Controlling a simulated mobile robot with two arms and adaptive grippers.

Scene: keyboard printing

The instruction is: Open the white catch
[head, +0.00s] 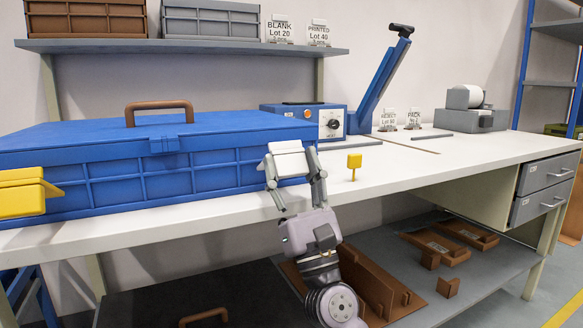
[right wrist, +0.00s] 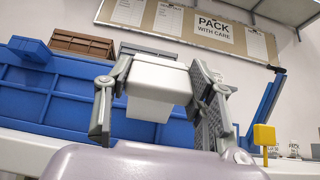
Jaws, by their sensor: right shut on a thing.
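The white catch (head: 287,147) is a pale block at the right end of the front of a large blue case (head: 165,188). My right gripper (head: 291,163) has its two fingers on either side of the catch and is shut on it. In the right wrist view, the catch (right wrist: 157,80) sits between the fingers (right wrist: 160,95), with the blue case behind it. The contact between the catch and the case is hidden. A yellow catch (head: 22,193) juts out at the left of the case front. The lid appears closed. My left gripper is not in view.
The case stands on a white bench (head: 420,160). A small yellow tab on a thin post (head: 354,161) stands just right of my gripper. A blue control box (head: 330,122) and a blue lever press (head: 380,80) stand behind. The front middle bench is clear.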

